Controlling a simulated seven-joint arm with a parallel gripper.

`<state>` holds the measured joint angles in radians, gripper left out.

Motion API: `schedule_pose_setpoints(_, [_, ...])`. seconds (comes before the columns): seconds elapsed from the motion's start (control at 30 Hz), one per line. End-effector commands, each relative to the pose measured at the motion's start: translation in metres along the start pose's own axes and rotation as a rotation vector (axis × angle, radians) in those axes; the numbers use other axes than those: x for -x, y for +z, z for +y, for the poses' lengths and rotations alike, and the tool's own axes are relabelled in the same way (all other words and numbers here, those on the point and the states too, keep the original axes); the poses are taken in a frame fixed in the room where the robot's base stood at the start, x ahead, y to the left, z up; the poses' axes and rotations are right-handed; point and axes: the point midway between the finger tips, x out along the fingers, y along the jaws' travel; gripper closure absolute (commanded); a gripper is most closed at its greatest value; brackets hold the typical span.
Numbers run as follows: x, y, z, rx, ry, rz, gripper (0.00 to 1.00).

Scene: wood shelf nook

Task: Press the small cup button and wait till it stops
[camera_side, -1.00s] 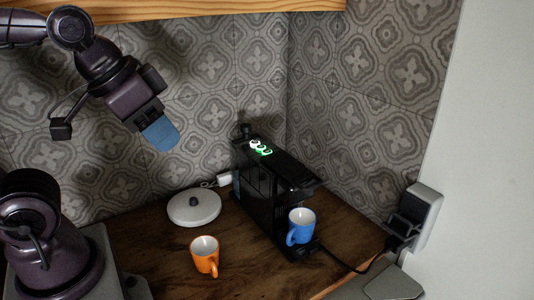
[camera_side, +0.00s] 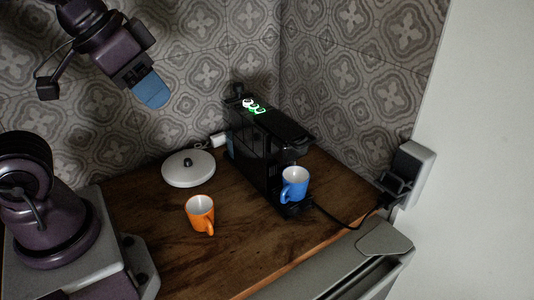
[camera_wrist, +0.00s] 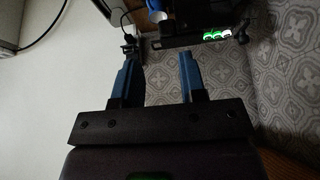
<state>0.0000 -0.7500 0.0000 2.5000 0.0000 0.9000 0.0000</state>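The black coffee machine (camera_side: 262,150) stands against the tiled back wall, with small lit buttons (camera_side: 254,106) on its top, white and green. The lit buttons also show at the upper right of the wrist view (camera_wrist: 217,35). A blue cup (camera_side: 293,186) stands on the machine's front, under the spout. My gripper (camera_side: 152,92) is up and to the left of the machine, in the air and apart from the buttons. In the wrist view its two blue fingers (camera_wrist: 158,62) are spread with nothing between them.
An orange cup (camera_side: 199,214) and a white round base (camera_side: 188,168) stand on the wood counter, left of the machine. A black cord runs from the machine to a wall socket (camera_side: 409,172) at the right. The air between my gripper and the machine is clear.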

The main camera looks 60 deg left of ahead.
Motion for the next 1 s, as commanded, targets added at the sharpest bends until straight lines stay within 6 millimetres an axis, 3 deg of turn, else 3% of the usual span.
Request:
schedule_pose_setpoints(0.2, [0.0000,0.0000,0.0000,0.000,0.000,0.000,0.64])
schedule_pose_setpoints(0.37, [0.0000,0.0000,0.0000,0.000,0.000,0.000,1.00])
schedule_pose_setpoints(1.0, [0.0000,0.0000,0.0000,0.000,0.000,0.000,1.00])
